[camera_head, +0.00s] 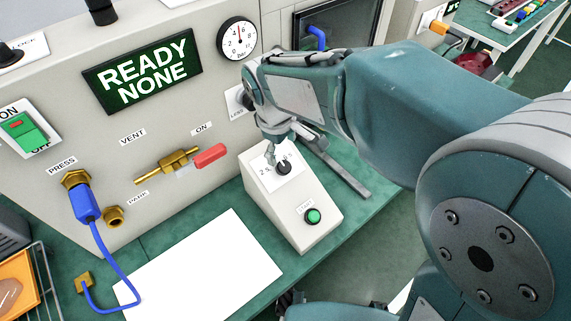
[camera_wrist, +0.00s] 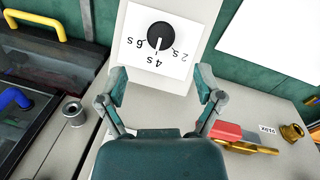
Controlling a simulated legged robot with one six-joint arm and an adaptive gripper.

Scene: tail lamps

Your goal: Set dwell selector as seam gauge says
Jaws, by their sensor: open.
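The dwell selector is a black round knob (camera_wrist: 160,37) on a white plate marked 2 s, 4 s and 6 s. Its white pointer line points to about 4 s in the wrist view. The knob (camera_head: 284,168) sits on the sloped top of a pale box (camera_head: 312,192). My gripper (camera_wrist: 162,80) is open and empty, its two fingers apart, close to the knob and not around it. In the head view my gripper (camera_head: 285,143) is just over the plate and partly hides it. No gauge labelled seam shows.
A sign (camera_head: 143,70) reads READY NONE. A green START button (camera_head: 313,216) is low on the box. A red-handled brass valve (camera_head: 180,164) and a blue hose (camera_head: 110,245) are left. A white sheet (camera_head: 205,268) lies on the green bench.

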